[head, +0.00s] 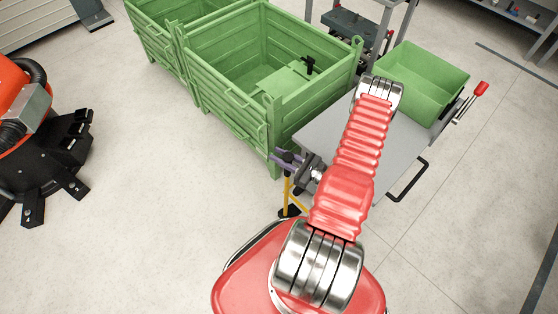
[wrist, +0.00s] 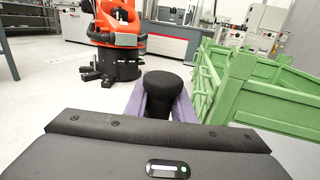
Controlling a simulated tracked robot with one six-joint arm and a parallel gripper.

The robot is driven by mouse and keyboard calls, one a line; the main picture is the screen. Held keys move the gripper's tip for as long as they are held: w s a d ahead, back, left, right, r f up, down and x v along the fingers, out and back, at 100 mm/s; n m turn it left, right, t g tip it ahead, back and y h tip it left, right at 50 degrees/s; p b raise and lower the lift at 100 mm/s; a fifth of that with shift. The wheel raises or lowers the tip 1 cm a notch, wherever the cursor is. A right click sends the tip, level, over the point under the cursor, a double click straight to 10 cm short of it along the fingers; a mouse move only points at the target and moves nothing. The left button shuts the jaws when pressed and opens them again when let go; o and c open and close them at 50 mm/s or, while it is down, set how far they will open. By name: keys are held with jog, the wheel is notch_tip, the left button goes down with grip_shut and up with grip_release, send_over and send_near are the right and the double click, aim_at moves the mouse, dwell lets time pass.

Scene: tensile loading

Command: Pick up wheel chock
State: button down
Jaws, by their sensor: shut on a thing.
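The wheel chock (head: 287,190) shows in the head view as a yellow upright handle with a black knob on top and a black foot, partly hidden by my arm. My gripper (head: 283,158), with purple fingers, is shut on the knob, left of my arm and close to the green crate's near corner. In the wrist view the round black knob (wrist: 163,84) stands between the purple fingers (wrist: 165,104). The foot is out of the wrist view. I cannot tell whether it touches the floor.
A large green crate (head: 225,112) stands behind the gripper, with another beyond it. A grey cart top (head: 405,150) with a green bin (head: 422,82) is at right. An orange robot on a black base (head: 45,155) stands at left. The floor between is clear.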

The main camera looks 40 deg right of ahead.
notch_tip(320, 180, up, 7)
jog(key=shift+r, duration=0.15)
dwell(0.4)
dwell(0.5)
